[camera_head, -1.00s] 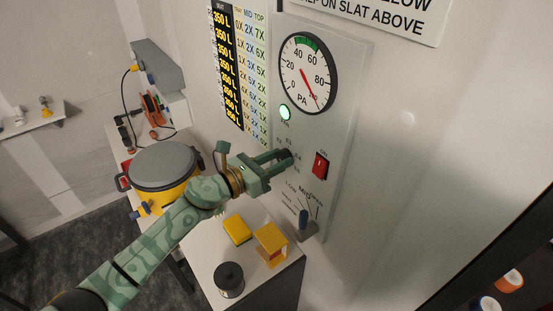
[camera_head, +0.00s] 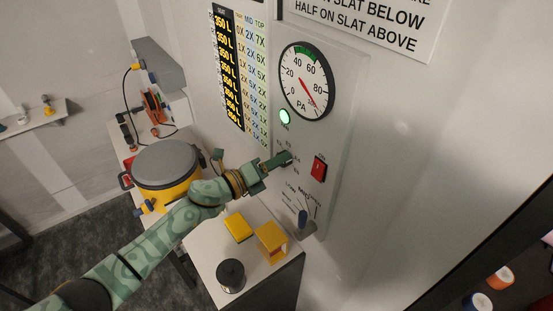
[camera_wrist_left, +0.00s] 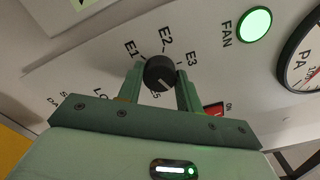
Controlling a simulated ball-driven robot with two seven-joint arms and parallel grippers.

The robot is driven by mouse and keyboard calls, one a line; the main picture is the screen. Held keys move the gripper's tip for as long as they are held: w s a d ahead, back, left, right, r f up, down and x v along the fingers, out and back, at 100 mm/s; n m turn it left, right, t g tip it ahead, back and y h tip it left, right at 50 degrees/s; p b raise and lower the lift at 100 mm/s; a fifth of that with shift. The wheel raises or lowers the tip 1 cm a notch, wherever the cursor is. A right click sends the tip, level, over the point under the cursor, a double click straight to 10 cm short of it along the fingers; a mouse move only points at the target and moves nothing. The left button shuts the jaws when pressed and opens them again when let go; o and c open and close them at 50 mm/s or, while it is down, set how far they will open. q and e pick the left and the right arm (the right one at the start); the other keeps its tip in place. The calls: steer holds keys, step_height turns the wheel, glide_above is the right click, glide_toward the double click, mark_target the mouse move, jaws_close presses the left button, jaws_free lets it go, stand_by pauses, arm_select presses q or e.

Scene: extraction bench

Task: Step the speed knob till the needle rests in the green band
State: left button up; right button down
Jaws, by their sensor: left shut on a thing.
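My left gripper (camera_head: 284,160) is at the wall panel (camera_head: 345,130). In the left wrist view its two fingers (camera_wrist_left: 160,84) are shut on the sides of the black speed knob (camera_wrist_left: 160,70). Labels E1, E2 and E3 show around the knob; the gripper partly covers the lower ones. The round PA gauge (camera_head: 296,90) is above the knob, with a green band (camera_head: 304,49) at its top around 40 to 60. Its red needle (camera_head: 309,102) points to the lower right, past 80, outside the green band. My right gripper is not in view.
A lit green FAN lamp (camera_head: 285,117) is between gauge and knob. A yellow pot (camera_head: 166,170), yellow blocks (camera_head: 271,240) and a black canister (camera_head: 230,275) stand on the bench.

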arm_select(q)
steer(key=shift+n, duration=0.6)
steer(key=o, duration=1)
steer(key=shift+a, duration=0.15)
steer(key=b+v, duration=0.2)
steer(key=v, duration=1.4)
steer(key=shift+n, duration=0.4)
